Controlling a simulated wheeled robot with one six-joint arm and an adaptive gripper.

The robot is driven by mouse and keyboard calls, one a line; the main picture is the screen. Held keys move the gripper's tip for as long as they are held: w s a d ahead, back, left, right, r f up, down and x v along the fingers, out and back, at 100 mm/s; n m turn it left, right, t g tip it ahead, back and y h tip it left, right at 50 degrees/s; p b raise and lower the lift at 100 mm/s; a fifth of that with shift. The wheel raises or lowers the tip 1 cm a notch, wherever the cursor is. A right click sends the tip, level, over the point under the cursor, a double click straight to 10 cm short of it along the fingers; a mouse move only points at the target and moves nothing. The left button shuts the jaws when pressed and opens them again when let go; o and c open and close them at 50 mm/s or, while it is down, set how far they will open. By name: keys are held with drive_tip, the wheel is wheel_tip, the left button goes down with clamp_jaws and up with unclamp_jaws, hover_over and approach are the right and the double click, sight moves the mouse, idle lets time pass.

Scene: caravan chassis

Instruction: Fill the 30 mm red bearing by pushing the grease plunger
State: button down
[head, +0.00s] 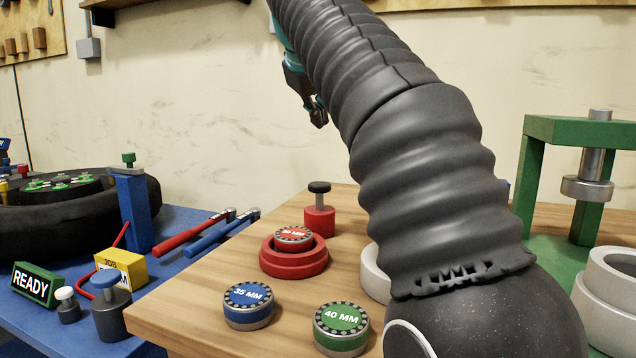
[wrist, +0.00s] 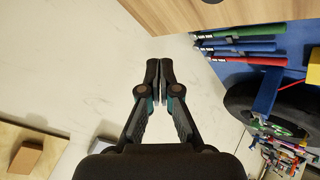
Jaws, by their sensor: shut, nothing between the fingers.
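The red bearing marked "30 MM" (head: 293,235) sits in a red round cup (head: 293,262) on the wooden table in the head view. Just behind it stands the grease plunger (head: 319,190), with a black knob on a grey rod rising from a red block (head: 319,220). My gripper (head: 319,118) is high above and behind the table, apart from both. In the wrist view my gripper (wrist: 159,100) is shut and empty, with its fingertips together against the pale wall. The bearing and plunger do not show in the wrist view.
A blue bearing marked "35 MM" (head: 248,305) and a green one marked "40 MM" (head: 341,327) lie in front. A green press (head: 530,170) stands right. Red and blue hand tools (head: 190,235) and a tyre (head: 60,222) lie on the blue bench, left. My arm hides part of the table.

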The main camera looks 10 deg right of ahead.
sight(319, 183)
drive_tip(key=shift+f, duration=0.15)
wheel_tip(319, 183, down, 9)
drive_tip(key=b, duration=0.6)
drive_tip(key=shift+r, duration=0.2)
idle(1.1)
drive_tip(key=shift+f, duration=0.15)
drive_tip(key=shift+f, duration=0.3)
drive_tip(key=shift+f+b, duration=1)
drive_tip(key=shift+f, duration=0.25)
idle(1.6)
drive_tip(key=shift+r, duration=0.1)
drive_tip(key=shift+r+p, duration=1.65)
drive_tip(key=shift+p, duration=0.3)
